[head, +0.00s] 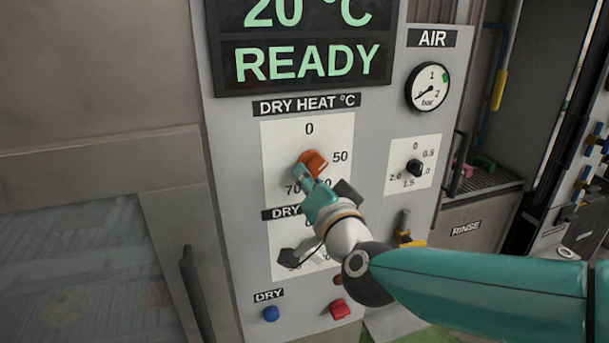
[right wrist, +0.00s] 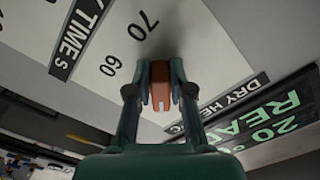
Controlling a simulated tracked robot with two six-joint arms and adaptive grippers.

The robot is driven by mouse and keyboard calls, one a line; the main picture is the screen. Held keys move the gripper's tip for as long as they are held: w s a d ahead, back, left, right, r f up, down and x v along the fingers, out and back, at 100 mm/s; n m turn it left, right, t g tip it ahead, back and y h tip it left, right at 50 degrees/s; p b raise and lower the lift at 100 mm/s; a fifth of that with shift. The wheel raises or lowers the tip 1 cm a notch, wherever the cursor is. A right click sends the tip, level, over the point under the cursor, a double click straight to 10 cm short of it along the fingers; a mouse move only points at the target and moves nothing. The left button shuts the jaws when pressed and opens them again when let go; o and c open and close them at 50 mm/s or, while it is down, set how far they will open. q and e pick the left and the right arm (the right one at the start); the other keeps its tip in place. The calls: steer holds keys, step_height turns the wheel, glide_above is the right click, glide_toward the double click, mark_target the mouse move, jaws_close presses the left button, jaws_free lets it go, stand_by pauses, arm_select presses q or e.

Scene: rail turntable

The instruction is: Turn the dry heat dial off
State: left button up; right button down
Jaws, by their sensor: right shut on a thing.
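The dry heat dial (head: 313,160) is an orange knob on a white scale plate (head: 279,143) under the "DRY HEAT °C" label. The plate shows 0 at the top, 50 at the right and 70 at the lower left. My right gripper (head: 307,172) is at the dial, partly covering it and the lower scale. In the right wrist view the orange knob (right wrist: 160,84) sits between the two fingertips, which are shut on it. I cannot tell which mark the dial points to. My left gripper is not in view.
Above is a display (head: 300,62) reading "20 °C READY". Below are a grey dry time knob (head: 290,258), a blue button (head: 271,314) and a red button (head: 340,309). An air gauge (head: 428,87) and a small black knob (head: 414,168) are at the right. A door handle (head: 192,290) stands lower left.

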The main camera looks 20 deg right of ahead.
steer(key=n, duration=0.3)
steer(key=f+n+p, duration=0.1)
steer(key=shift+d+f+n, duration=0.1)
steer(key=shift+d+n, duration=0.15)
steer(key=shift+n, duration=0.15)
steer(key=shift+d+f+n+p, duration=0.1)
steer(key=shift+d+n+p, duration=0.15)
steer(key=shift+n, duration=0.85)
steer(key=shift+d+n+p, duration=0.15)
steer(key=shift+n+p, duration=0.1)
steer(key=shift+n, duration=0.85)
steer(key=c, duration=1)
jaws_free()
steer(key=shift+w, duration=0.1)
steer(key=shift+c, duration=0.2)
steer(key=shift+d+r, duration=0.1)
steer(key=shift+r, duration=0.15)
steer(key=s, duration=1.2)
steer(key=shift+d+f, duration=0.15)
steer(key=shift+d, duration=0.05)
